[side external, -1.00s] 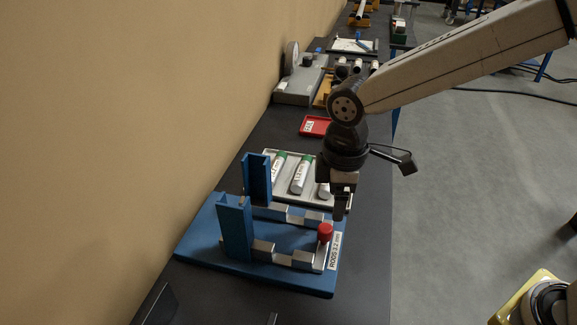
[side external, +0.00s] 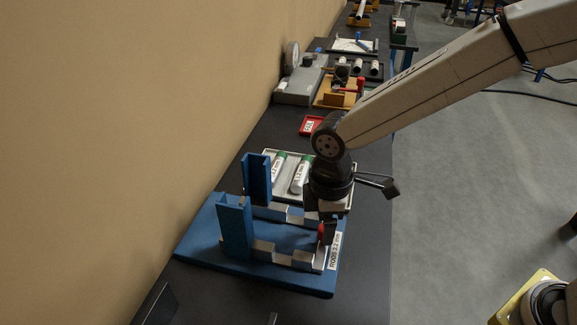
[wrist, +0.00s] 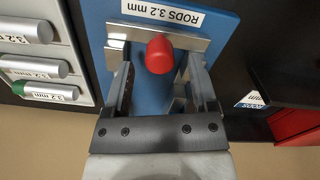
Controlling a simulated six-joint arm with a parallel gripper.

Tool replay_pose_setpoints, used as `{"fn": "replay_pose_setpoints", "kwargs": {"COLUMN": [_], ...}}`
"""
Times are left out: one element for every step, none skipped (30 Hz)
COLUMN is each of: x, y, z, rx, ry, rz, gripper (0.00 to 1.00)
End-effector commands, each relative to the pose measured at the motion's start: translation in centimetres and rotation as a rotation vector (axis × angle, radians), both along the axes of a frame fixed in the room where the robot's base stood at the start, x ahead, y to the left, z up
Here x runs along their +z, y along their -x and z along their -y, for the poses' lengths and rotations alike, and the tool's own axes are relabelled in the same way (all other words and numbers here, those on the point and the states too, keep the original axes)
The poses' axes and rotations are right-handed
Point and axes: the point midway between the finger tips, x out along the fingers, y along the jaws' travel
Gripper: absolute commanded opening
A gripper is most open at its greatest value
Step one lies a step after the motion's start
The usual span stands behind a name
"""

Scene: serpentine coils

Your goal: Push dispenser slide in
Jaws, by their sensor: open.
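The rod dispenser has a blue base (side external: 210,262) with two upright blue channels (side external: 235,228) and metal rails (side external: 270,252) across it. A "RODS 3.2 mm" label is at its right edge and also shows in the wrist view (wrist: 163,12). The slide's red knob (side external: 321,232) is at the right end of the rails, partly hidden by my gripper (side external: 327,230). In the wrist view the red knob (wrist: 159,54) sits between the two spread fingers of my gripper (wrist: 161,78), with gaps on both sides. My gripper is open and holds nothing.
A pale tray (side external: 268,154) with several labelled tubes stands behind the dispenser. A red tray (side external: 309,126) lies farther back, and a grey instrument (side external: 298,88) stands beyond it. The wall is on the left. The dark table's front right is clear.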

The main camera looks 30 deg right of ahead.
Motion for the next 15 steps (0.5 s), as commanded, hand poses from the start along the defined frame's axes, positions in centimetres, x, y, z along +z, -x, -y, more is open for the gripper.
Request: {"fn": "replay_pose_setpoints", "kwargs": {"x": [-0.6,-0.9,-1.2,-1.4,-1.6,-1.8,-2.0,-2.1,-2.2,-2.2,-2.2,-2.2,-2.2,-2.2,-2.2], "y": [0.0,0.0,0.0,0.0,0.0,0.0,0.0,0.0,0.0,0.0,0.0,0.0,0.0,0.0,0.0], "z": [0.0,0.0,0.0,0.0,0.0,0.0,0.0,0.0,0.0,0.0,0.0,0.0,0.0,0.0,0.0], "rx": [0.0,0.0,0.0,0.0,0.0,0.0,0.0,0.0,0.0,0.0,0.0,0.0,0.0,0.0,0.0], "ry": [0.001,0.001,0.001,0.0,0.001,0.001,0.001,0.001,0.0,0.0,0.0,-0.001,-0.001,-0.001,0.0], "rz": [-0.002,-0.003,-0.002,-0.001,0.0,0.0,0.0,0.0,0.0,0.0,0.0,0.0,0.0,0.0,0.001], "gripper": [0.74,0.74,0.74,0.74,0.74,0.74,0.74,0.74,0.74,0.74,0.74,0.74,0.74,0.74,0.74]}}
